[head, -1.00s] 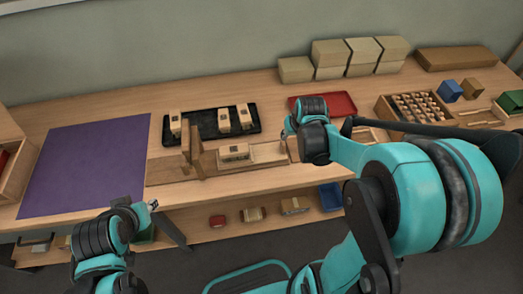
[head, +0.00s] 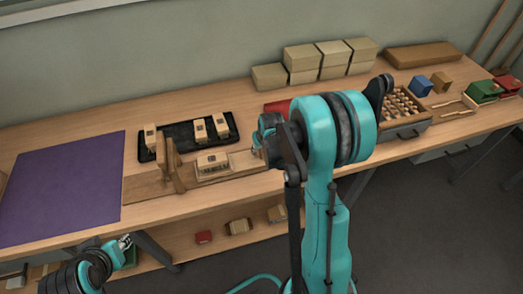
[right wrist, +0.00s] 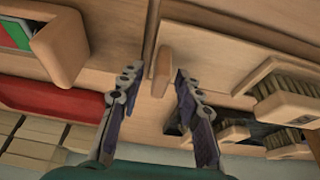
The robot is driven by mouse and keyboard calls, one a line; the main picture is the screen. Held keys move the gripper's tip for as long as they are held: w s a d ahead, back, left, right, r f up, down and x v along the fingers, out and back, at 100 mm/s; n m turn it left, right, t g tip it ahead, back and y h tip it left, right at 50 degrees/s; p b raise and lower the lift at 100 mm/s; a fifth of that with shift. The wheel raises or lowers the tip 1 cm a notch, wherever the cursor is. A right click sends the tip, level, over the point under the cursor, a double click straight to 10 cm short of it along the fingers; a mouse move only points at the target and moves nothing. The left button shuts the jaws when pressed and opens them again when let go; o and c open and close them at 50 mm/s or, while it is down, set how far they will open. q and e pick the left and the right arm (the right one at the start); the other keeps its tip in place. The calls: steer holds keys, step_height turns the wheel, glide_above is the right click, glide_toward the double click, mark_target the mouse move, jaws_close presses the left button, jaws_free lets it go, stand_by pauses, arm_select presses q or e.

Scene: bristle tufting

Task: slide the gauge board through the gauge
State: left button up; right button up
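The wooden gauge (head: 173,165) stands as upright posts on a long pale plank on the bench. To its right a block brush with a dark label (head: 212,162) rests on a flat wooden board (head: 244,159), which I take for the gauge board. In the right wrist view an upright wooden handle (right wrist: 161,68) stands between the fingers of my right gripper (right wrist: 156,76). Those fingers are apart, with gaps on both sides of the handle. In the head view my right gripper (head: 258,150) is largely hidden by my arm. My left gripper (head: 125,241) hangs before the bench's front edge; its fingers are too small to judge.
A black tray (head: 185,151) with several brush blocks lies behind the gauge. A purple mat (head: 62,187) is at left. A red tray (head: 277,108) is partly hidden behind my right arm. A crate of pegs (head: 405,132) stands at right.

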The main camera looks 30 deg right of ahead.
mark_target(202, 162)
steer(key=shift+c, duration=0.2)
jaws_close()
steer(key=shift+a, duration=0.1)
steer(key=w+a, duration=0.1)
steer(key=a, duration=0.6)
steer(key=w+a, duration=0.2)
steer(key=a, duration=0.5)
steer(key=w+a+b, duration=0.1)
steer(key=w+a, duration=0.1)
steer(key=a, duration=0.5)
steer(key=shift+w+a, duration=0.1)
steer(key=shift+a, duration=0.3)
steer(key=shift+o, duration=0.2)
jaws_free()
